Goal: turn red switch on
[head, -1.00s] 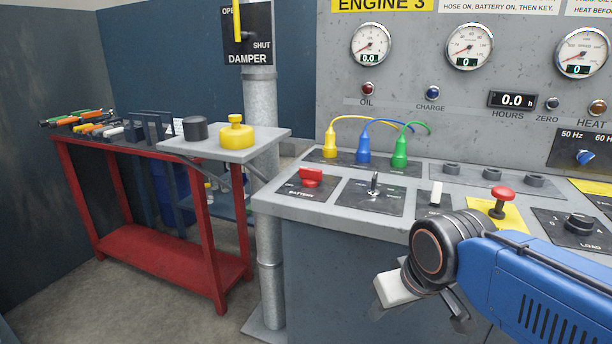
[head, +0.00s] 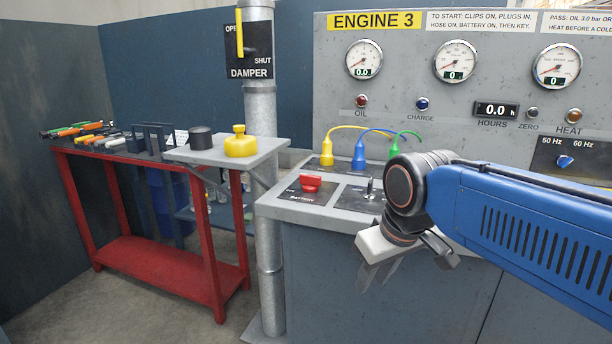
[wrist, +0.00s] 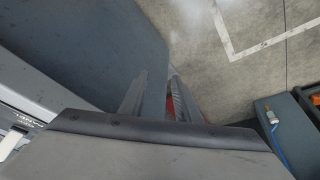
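The red switch (head: 311,182) is a red handle on a dark plate marked BATTERY, at the left end of the sloped console (head: 285,212) in the head view. Its handle looks to lie crosswise; I cannot read the position marks. My gripper (head: 378,281) hangs in front of the console's front edge, right of the switch and lower, pointing down and touching nothing visible. In the wrist view the two grey fingers (wrist: 156,98) stand apart with a gap between them and nothing held. The switch cannot be made out in the wrist view.
A key switch (head: 370,190) sits right of the red switch, partly behind my arm. Yellow, blue and green plugs (head: 359,157) with cables stand behind. A grey pipe (head: 268,220) rises left of the console. A red table (head: 165,268) with tools stands further left.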

